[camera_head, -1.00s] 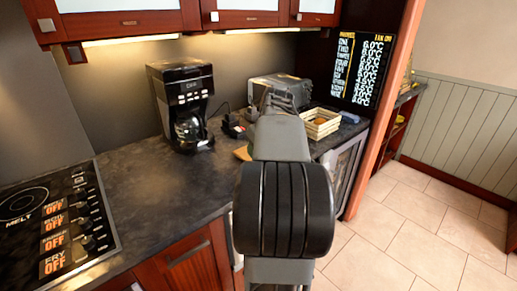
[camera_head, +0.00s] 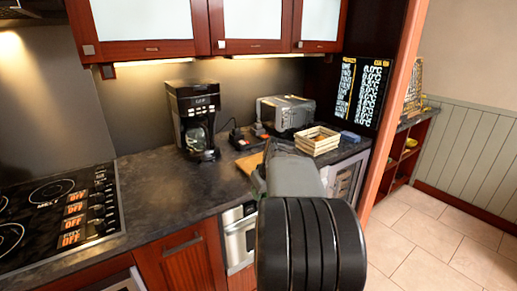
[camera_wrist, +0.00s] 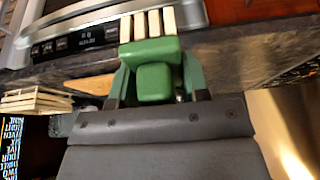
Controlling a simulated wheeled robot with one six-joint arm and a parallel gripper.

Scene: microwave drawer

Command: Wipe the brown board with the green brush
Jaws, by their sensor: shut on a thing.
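The green brush (camera_wrist: 155,50) has a green body and several pale bristle blocks, which point to the top of the wrist view. My gripper (camera_wrist: 157,88) is shut on the brush. In the head view my arm hides most of the gripper and brush. The brown board (camera_head: 249,162) lies on the dark counter, partly covered by my arm in the head view. In the wrist view a tan strip of the board (camera_wrist: 88,86) shows left of the brush. The brush appears apart from the board, but its exact height is unclear.
A silver toaster (camera_head: 286,115) stands behind the board, with a wooden crate (camera_head: 314,140) to its right. A black coffee maker (camera_head: 193,118) stands to the left. A cooktop (camera_head: 60,212) is at far left. Bare counter (camera_head: 165,190) lies between cooktop and board.

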